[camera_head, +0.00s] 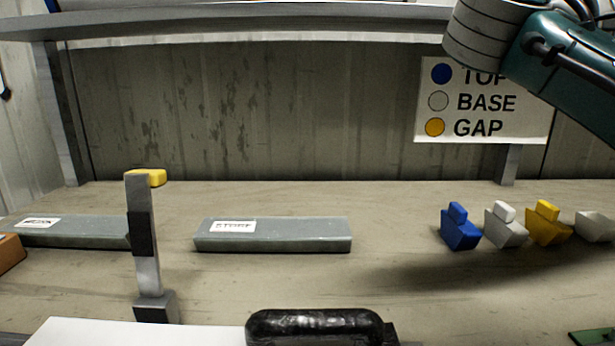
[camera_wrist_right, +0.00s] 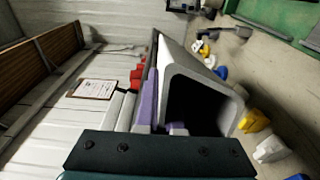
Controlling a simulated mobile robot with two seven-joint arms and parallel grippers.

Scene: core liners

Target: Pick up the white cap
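In the head view, a white cap (camera_head: 505,228) with a small raised block on top stands on the bench at the right. It sits between a blue cap (camera_head: 460,230) and a yellow cap (camera_head: 547,226). A second pale piece (camera_head: 596,226) is cut by the right edge. In the right wrist view the white cap (camera_wrist_right: 271,149) lies low at the right, beside the yellow cap (camera_wrist_right: 254,121). My left gripper is not in view.
A sign reading TOP, BASE, GAP (camera_head: 482,100) stands behind the caps. An upright grey post (camera_head: 143,240) with a yellow tip stands at left. A black rounded object (camera_head: 315,328) is at the front. Bench between trays and caps is clear.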

